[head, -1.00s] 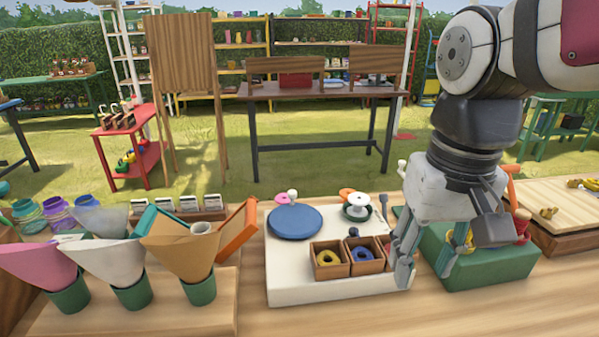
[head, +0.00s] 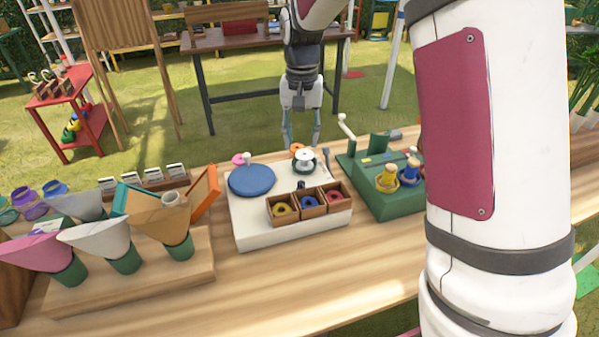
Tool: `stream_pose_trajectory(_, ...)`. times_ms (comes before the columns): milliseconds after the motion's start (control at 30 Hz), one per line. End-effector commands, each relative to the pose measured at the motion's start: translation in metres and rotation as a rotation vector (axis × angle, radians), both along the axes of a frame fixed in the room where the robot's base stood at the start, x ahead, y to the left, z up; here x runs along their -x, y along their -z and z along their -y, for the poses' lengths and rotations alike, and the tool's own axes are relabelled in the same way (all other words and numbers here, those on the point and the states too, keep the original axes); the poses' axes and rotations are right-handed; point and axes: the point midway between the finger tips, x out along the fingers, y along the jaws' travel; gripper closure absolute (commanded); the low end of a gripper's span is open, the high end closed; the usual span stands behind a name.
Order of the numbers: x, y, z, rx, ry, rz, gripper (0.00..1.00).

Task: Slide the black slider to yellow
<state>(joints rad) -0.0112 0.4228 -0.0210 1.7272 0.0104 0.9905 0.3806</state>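A small black knob (head: 301,186), which looks like the black slider, stands on the white board (head: 250,236) just behind the blue compartment. Three wooden boxes sit at the board's front: the left box holds a yellow ring (head: 283,209), the middle a blue ring (head: 309,202), the right a red ring (head: 334,196). My gripper (head: 301,143) points down at the board's far side, behind the white spool (head: 304,156). Its two fingers are apart with nothing visible between them. It is clear of the black knob. Any slider track is too small to make out.
A blue disc (head: 252,180) lies on the board's left. A green box (head: 395,208) with a white-knobbed lever (head: 345,127) and coloured spools stands to the right. Paper cones (head: 100,240) in green cups stand at left. The table front is bare.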

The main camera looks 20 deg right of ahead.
Motion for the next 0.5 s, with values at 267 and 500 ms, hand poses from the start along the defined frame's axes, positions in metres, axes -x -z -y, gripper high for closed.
stream_pose_trajectory(267, 0.002, 0.046, 0.0, 0.0, -0.001, -0.008, 0.61)
stream_pose_trajectory(500, 0.002, 0.093, 0.0, 0.0, -0.001, -0.005, 0.61)
